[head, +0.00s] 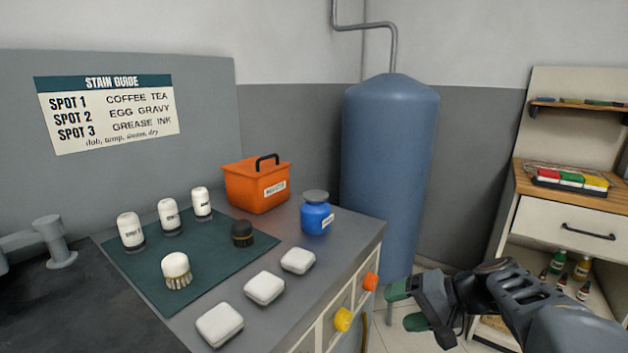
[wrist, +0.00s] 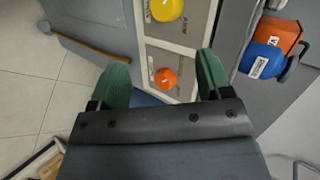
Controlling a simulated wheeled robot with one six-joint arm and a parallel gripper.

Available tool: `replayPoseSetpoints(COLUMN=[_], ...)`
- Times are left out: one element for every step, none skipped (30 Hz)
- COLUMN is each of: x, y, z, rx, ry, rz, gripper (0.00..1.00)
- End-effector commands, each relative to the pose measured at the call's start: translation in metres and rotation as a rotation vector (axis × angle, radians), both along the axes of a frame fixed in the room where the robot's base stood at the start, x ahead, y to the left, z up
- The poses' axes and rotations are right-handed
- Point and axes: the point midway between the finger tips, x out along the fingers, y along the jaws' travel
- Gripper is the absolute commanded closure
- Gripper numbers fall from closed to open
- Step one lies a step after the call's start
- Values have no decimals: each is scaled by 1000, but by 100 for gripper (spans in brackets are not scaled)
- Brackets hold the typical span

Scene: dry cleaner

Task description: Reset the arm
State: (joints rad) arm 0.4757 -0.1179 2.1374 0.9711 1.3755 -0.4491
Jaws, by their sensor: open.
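My arm reaches in from the lower right in the head view. My gripper (head: 402,305) is in the air to the right of the counter, beside its drawer fronts. In the wrist view, the two green fingers of my gripper (wrist: 163,80) stand wide apart with nothing held between them. An orange knob (wrist: 165,78) on a drawer front shows beyond the gap between the fingers. I cannot tell how far the knob is from the fingertips.
The counter (head: 345,235) bears a green mat (head: 215,262) with bottles and brushes, white blocks, an orange box (head: 256,185) and a blue jar (head: 317,215). A blue tank (head: 388,170) stands behind. A wooden cabinet (head: 560,215) is at right. Yellow (head: 343,319) and orange knobs (head: 370,281) jut out.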

Motion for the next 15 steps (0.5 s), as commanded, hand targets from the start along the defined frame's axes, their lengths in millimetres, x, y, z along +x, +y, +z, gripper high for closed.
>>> replayPoseSetpoints(x=[-10, -16, -24, -30, -36, -43, -49, -54, -60, -65, -69, -74, -77, -80, -83], y=[10, 14, 18, 21, 24, 26, 27, 28, 28, 28, 28, 28, 27, 26, 25], z=[31, 36, 43, 49, 55, 64, 70, 77, 86, 93, 99, 108, 115, 121, 129], rx=[-66, -108, -165, -209, -252, -310, -354, -398, -455, -498, -540, -592, -630, -666, -711], ry=[26, 42, 61, 72, 83, 92, 96, 98, 97, 94, 89, 80, 72, 62, 47], rz=[26, 37, 52, 62, 73, 86, 94, 103, 114, 121, 127, 137, 143, 148, 156], gripper=[28, 28, 28, 28, 28, 28, 28, 28, 28, 28, 28, 28, 28, 28, 28])
